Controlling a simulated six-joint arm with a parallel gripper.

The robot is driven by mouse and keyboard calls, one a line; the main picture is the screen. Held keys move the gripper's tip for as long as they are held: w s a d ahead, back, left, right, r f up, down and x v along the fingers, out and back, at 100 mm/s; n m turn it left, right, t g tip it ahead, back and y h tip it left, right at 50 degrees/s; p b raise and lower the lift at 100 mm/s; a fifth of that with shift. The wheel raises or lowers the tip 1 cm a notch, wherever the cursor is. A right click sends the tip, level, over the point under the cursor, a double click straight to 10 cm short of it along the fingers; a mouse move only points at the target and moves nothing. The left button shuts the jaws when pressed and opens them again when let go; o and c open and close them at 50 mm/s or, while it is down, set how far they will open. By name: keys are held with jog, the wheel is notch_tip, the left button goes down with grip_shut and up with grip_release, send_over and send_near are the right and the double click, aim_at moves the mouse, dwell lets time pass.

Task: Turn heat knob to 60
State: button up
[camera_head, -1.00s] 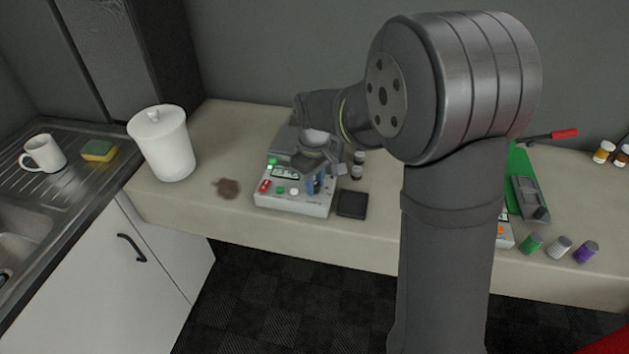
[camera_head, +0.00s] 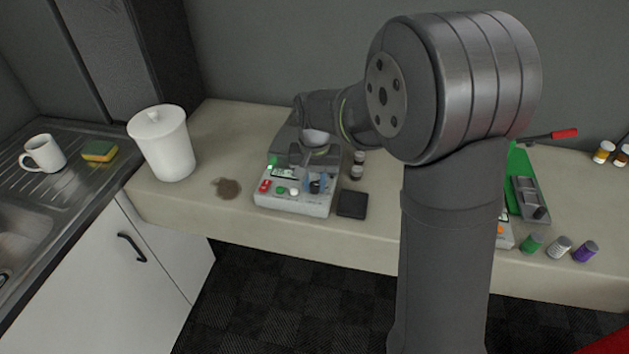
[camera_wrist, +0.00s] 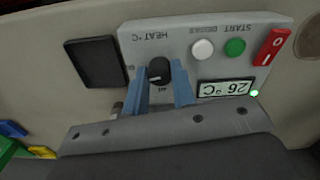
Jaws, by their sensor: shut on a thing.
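The heat knob (camera_wrist: 158,71) is a round black dial with a pale pointer mark, on a light grey control panel labelled "HEAT °C", seen upside down in the wrist view. My gripper (camera_wrist: 160,80) has its two blue fingers on either side of the knob and is shut on it. In the head view the machine (camera_head: 290,203) stands on the counter, with my gripper (camera_head: 316,184) over its right front part. The display (camera_wrist: 226,88) reads 26 °C. The scale numbers around the knob are mostly too small to read.
On the panel are a white button (camera_wrist: 203,49), a green START button (camera_wrist: 235,47) and a red rocker switch (camera_wrist: 271,46). A black square pad (camera_head: 352,204) lies right of the machine. A white lidded canister (camera_head: 163,146) stands to the left.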

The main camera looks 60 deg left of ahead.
aim_at(314, 184)
jog(key=shift+m, duration=1)
jog(key=o, duration=1)
notch_tip(314, 184, up, 18)
jog(key=shift+f, duration=0.25)
